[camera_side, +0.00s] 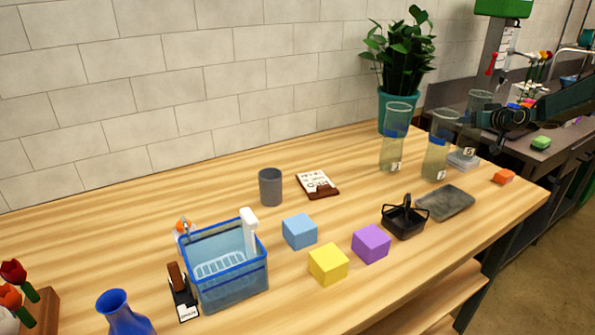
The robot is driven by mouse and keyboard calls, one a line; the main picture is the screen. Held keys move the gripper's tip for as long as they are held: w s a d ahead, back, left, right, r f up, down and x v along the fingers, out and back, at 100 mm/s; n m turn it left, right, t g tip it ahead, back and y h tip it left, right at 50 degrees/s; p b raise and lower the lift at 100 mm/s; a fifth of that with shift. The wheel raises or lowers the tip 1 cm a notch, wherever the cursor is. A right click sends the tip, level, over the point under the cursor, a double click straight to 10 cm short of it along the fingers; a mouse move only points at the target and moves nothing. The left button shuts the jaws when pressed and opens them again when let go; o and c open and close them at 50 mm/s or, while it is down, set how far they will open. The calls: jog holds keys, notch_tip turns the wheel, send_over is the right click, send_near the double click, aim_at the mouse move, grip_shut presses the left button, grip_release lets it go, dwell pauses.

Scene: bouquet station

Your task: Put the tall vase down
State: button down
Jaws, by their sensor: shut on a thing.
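Several clear cylindrical vases with small labels are at the right end of the wooden table. The rightmost tall vase (477,101) is at my gripper (485,118), which reaches in from the right and is shut on it. It looks close to upright. I cannot tell whether its base touches the table, as its lower part overlaps a clear low box (463,160). Another clear vase (438,150) stands just left of it, with some blue inside. A further clear vase (395,125) stands more to the left. My fingertips are small and dark in this view.
A potted plant (394,109) stands behind the vases. Coloured cubes, a blue-rimmed bin (228,283) and a blue vase (122,315) are farther left. The table's right edge is near.

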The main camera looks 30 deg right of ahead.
jog(key=c, duration=0.5)
grip_release()
jog(key=shift+f, duration=0.1)
jog(key=shift+s+r, duration=0.1)
jog(key=shift+r, duration=0.1)
jog(key=v, duration=1.2)
jog(key=shift+r, duration=0.1)
